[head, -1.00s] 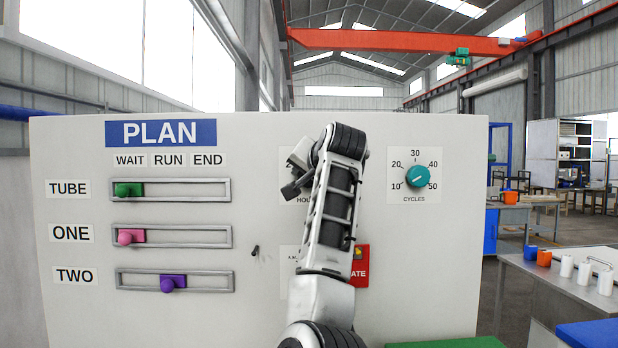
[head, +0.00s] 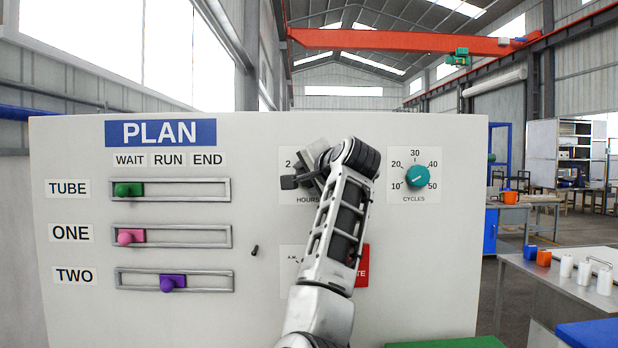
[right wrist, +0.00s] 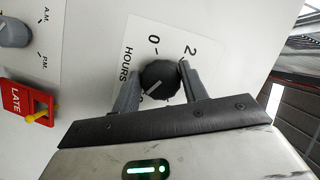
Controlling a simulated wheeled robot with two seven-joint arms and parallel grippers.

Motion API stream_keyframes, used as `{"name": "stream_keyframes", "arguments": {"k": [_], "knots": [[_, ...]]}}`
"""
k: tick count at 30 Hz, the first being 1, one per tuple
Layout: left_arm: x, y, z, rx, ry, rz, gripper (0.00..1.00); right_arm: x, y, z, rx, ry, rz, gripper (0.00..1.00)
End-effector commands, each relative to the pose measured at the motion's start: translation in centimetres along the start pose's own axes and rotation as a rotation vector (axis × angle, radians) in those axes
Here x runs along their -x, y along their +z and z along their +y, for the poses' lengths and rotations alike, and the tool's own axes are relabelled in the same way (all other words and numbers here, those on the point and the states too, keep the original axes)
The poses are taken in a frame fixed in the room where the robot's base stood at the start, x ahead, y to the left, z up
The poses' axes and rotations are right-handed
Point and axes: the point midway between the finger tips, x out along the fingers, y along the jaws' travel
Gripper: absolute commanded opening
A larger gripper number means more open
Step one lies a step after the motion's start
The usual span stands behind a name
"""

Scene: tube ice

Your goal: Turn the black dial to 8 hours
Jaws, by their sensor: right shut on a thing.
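The black dial (right wrist: 159,80) is between the two fingers of my right gripper (right wrist: 160,82) in the right wrist view. The gripper is shut on it, one finger at each side. A white pointer line on the dial points down-left in that view, toward a partly hidden label. The "0" mark, the "2" and the word HOURS show around the dial. In the head view my right gripper (head: 300,181) is at the HOURS plate (head: 308,199) and covers the dial. My left gripper is not in view.
The pale panel (head: 260,145) carries green (head: 130,190), pink (head: 130,237) and purple (head: 172,283) sliders at left. A teal CYCLES dial (head: 416,176) is right of my arm. A red LATE switch (right wrist: 28,103) and a grey A.M./P.M. knob (right wrist: 13,33) are close by.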

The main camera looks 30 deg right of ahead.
Motion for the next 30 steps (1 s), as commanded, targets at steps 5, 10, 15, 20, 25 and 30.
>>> {"name": "stream_keyframes", "arguments": {"k": [5, 10, 15, 20, 25, 30], "knots": [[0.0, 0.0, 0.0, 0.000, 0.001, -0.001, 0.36, 0.0, -0.1, -0.1, -0.003, -0.003, 0.002, 0.21], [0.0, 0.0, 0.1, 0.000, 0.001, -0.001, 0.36, 0.0, -0.1, -0.1, -0.003, -0.002, 0.002, 0.65], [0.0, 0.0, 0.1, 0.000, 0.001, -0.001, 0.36, 0.0, -0.1, -0.1, -0.002, -0.001, 0.001, 0.65], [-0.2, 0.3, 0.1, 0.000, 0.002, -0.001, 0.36, 0.5, 0.0, 0.0, -0.001, -0.002, 0.002, 0.65], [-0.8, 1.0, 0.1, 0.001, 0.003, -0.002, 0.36, 3.0, 0.1, 0.2, -0.001, -0.006, 0.004, 0.65], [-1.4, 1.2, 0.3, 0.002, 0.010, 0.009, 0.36, 7.1, 0.1, 0.2, -0.002, -0.006, 0.005, 0.65]]}}
